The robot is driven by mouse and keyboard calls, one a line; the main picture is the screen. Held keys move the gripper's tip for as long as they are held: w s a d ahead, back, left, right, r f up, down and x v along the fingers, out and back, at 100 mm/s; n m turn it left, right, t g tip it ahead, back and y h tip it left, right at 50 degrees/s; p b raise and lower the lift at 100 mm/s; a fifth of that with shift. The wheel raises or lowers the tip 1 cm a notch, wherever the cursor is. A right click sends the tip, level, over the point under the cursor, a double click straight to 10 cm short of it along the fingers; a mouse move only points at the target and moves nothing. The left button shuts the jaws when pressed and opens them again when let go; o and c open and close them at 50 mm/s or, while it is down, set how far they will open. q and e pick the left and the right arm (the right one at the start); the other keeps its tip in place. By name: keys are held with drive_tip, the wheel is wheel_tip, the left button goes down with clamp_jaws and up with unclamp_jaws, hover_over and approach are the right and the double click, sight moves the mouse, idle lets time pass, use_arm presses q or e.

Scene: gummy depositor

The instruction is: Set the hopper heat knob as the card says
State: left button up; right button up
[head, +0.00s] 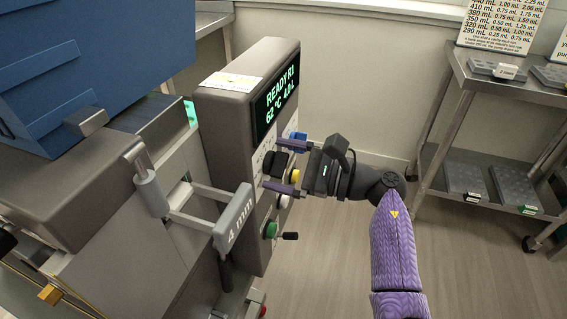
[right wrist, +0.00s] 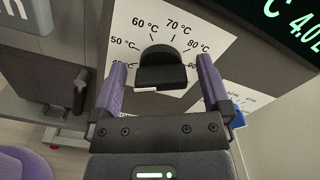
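The black hopper heat knob (right wrist: 160,68) sits on a white dial marked 50 °C to 80 °C, with a lower mark partly hidden. It also shows on the depositor's panel in the head view (head: 276,163). A small white mark shows at its lower edge; I cannot tell its exact setting. My right gripper (right wrist: 162,78) is open, its purple fingers either side of the knob with visible gaps. The display (head: 277,93) reads READY R1 and 62 °C. A card (head: 230,81) lies on top of the housing, its text too small to read. My left gripper is not in view.
A blue knob (head: 298,136), a yellow button (head: 294,176) and a green button (head: 270,230) are near the gripper on the panel. A handle marked 4 mm (head: 234,217) juts out at left. A steel cart (head: 475,82) with trays stands at right.

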drive_tip(key=c, duration=1.1)
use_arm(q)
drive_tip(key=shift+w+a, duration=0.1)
use_arm(e)
drive_tip(key=shift+c, duration=0.2)
